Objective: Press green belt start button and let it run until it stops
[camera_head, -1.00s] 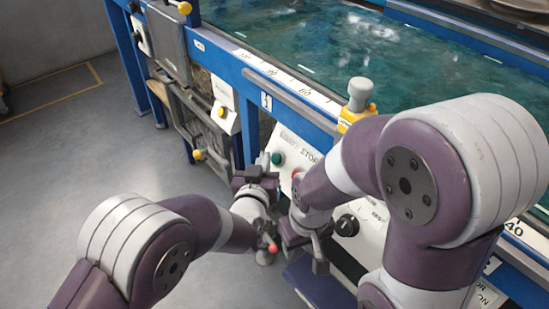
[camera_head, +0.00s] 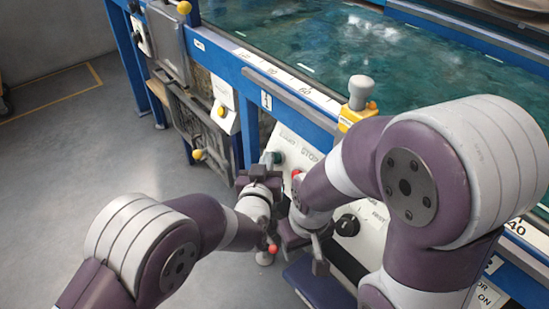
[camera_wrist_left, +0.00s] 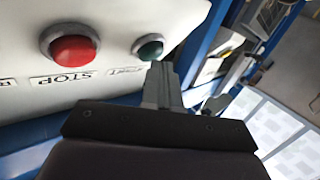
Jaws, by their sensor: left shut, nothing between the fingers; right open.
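The green start button (camera_head: 278,157) is on the white control panel (camera_head: 298,150), partly behind my left gripper's tip. In the left wrist view the green button (camera_wrist_left: 149,46) shows in a dark ring. My left gripper (camera_head: 268,160) is shut and empty, its tip right by the green button. In the wrist view the closed fingers (camera_wrist_left: 160,72) end just below the button; I cannot tell whether they touch it. My right gripper (camera_head: 318,262) is open and empty, lower down in front of the panel.
The red STOP button (camera_wrist_left: 72,47) sits beside the green one. A black knob (camera_head: 347,225) is lower on the panel. A yellow-and-grey fixture (camera_head: 357,100) stands on the blue frame above. The green belt surface (camera_head: 340,50) lies behind. Floor at the left is clear.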

